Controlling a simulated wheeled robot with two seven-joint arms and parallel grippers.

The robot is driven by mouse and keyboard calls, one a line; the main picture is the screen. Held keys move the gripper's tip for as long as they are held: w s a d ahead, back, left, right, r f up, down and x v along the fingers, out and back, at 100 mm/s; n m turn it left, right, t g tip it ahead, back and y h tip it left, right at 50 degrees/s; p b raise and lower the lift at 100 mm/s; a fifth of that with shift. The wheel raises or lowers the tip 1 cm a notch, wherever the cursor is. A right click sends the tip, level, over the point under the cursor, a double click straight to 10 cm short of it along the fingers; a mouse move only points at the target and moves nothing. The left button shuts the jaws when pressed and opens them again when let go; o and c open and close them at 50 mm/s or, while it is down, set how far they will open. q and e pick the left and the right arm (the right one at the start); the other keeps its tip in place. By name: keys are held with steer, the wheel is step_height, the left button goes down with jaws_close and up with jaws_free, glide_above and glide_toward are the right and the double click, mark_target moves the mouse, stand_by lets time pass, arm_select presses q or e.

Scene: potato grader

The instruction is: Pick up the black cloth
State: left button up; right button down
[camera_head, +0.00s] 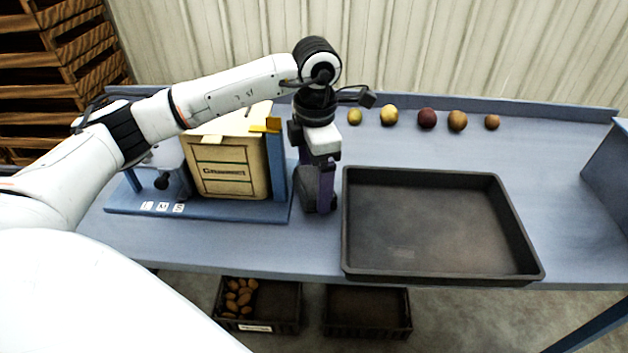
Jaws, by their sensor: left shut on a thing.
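My left gripper (319,200) points down at the table, just left of the black tray and right of the blue stand. It is shut on a dark grey, soft-looking piece, which looks like the black cloth (307,190). The purple finger covers part of the cloth. I cannot tell whether the cloth still touches the table. My right gripper is not in view.
A large empty black tray (520,233) lies right of my left gripper. A wooden box (231,180) stands in a blue stand (215,212) on the left. Several potatoes (427,118) line the back. Two crates (368,333) sit below the table.

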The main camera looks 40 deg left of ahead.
mark_target(314, 181)
arm_select(q)
step_height(314, 181, up, 18)
steer(key=p, duration=0.1)
steer(key=shift+f+p, duration=0.15)
steer(key=shift+p, duration=0.15)
